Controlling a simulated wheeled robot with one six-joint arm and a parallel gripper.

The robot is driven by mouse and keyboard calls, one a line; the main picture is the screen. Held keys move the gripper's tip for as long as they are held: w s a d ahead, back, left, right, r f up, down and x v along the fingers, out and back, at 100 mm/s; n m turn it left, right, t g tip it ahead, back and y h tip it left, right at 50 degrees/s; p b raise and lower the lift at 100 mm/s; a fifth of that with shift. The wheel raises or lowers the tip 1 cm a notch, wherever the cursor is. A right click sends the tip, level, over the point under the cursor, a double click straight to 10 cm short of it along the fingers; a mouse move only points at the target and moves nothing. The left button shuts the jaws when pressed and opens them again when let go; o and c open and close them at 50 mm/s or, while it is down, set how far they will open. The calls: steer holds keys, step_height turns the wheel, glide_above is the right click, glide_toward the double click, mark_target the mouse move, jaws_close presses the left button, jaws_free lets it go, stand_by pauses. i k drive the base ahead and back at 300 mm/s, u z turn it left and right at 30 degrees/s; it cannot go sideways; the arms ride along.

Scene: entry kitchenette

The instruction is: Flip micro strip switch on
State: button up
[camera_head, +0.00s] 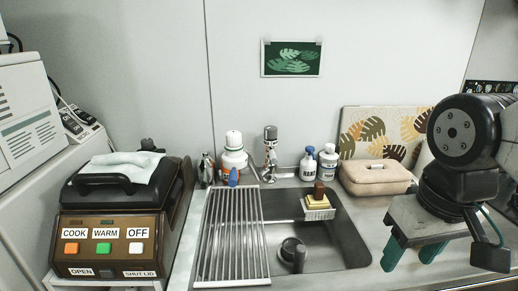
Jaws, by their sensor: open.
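A strip with dark socket or switch faces (73,122) sits at the left, on top of a pale box beside a white vented appliance. Cables run up from it along the wall. It is small in the picture, and I cannot tell which part is its switch or how that is set. My gripper (411,262) is at the lower right, above the counter to the right of the sink. Its two teal fingers are apart with nothing visible between them. It is far from the strip, on the opposite side of the picture.
A brown cooker (116,222) with COOK, WARM and OFF buttons stands front left, a cloth on its lid. The sink (345,240) has a drying rack (232,235), a faucet (270,150) and bottles behind. A beige case (375,178) and patterned board (380,132) are back right.

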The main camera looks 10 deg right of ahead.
mark_target(69, 123)
steer(key=u, duration=2.8)
steer(key=i, duration=2.05)
steer(key=z, duration=2.9)
